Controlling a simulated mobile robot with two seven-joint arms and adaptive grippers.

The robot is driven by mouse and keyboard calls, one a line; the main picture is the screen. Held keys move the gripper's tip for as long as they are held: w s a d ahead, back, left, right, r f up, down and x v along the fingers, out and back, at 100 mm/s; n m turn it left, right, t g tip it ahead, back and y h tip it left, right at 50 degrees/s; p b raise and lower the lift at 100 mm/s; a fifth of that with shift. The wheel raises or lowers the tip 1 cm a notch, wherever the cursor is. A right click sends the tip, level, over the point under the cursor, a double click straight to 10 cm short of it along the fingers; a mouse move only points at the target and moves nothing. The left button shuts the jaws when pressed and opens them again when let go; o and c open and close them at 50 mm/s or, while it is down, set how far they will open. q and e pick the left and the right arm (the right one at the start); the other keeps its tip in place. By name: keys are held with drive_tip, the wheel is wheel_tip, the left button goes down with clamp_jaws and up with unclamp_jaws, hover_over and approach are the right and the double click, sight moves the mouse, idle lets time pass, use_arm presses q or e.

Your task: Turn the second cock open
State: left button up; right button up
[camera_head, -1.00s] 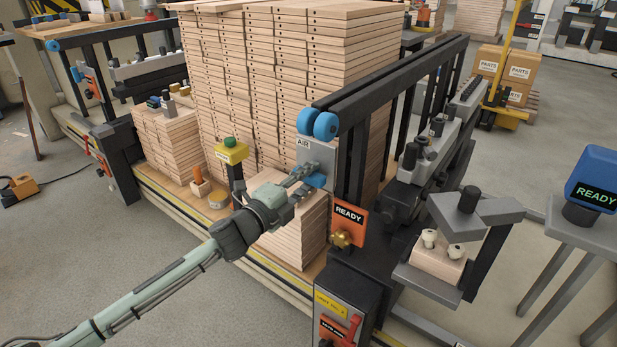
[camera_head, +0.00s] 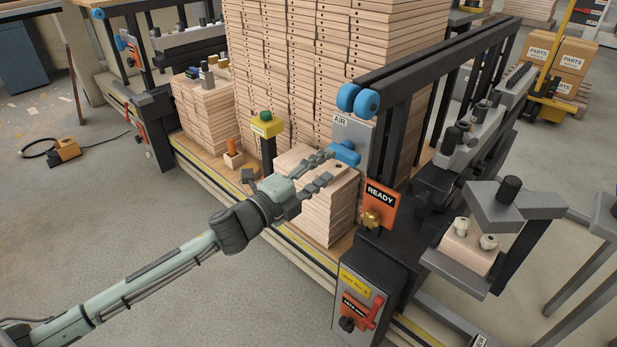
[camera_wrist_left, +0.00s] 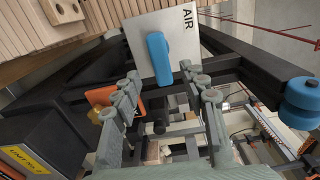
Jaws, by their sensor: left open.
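A blue cock handle (camera_head: 345,153) sits on a grey plate marked AIR (camera_head: 352,132), below the end of the black rail. The blue handle also shows in the left wrist view (camera_wrist_left: 158,58), upright in the picture and slightly tilted. My left gripper (camera_head: 325,168) is open and empty, with its fingers pointing at the handle from the left. In the left wrist view the fingertips (camera_wrist_left: 160,75) appear on either side of the handle's lower end. I cannot tell whether they touch it. My right gripper is not in view.
A stack of boards (camera_head: 325,215) lies just below my left gripper. A yellow post box with a green button (camera_head: 266,122) stands left of it. An orange READY sign (camera_head: 380,203) and a grey control box (camera_head: 362,295) stand to the right and in front. Two blue rollers (camera_head: 358,99) sit above.

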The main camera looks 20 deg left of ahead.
use_arm(q)
drive_tip(key=v, duration=0.5)
idle(0.4)
drive_tip(key=s+a+f+n+g+y, duration=0.35)
drive_tip(key=f+n, duration=0.35)
drive_tip(key=f, duration=0.3)
drive_tip(key=s+a+f+n+g+y, duration=0.3)
drive_tip(key=s+a+f+n+y, duration=0.15)
drive_tip(key=f+n, duration=0.4)
drive_tip(key=s+d+f+n+g, duration=0.2)
drive_tip(key=s+f+g, duration=0.1)
drive_tip(key=s+f, duration=0.4)
drive_tip(key=s+d+f+n+g, duration=0.1)
drive_tip(key=s+f+n+g, duration=0.2)
drive_tip(key=s+f, duration=0.5)
drive_tip(key=shift+s+d+g+h, duration=0.3)
drive_tip(key=shift+s+d+g, duration=0.1)
drive_tip(key=shift+s+g, duration=0.4)
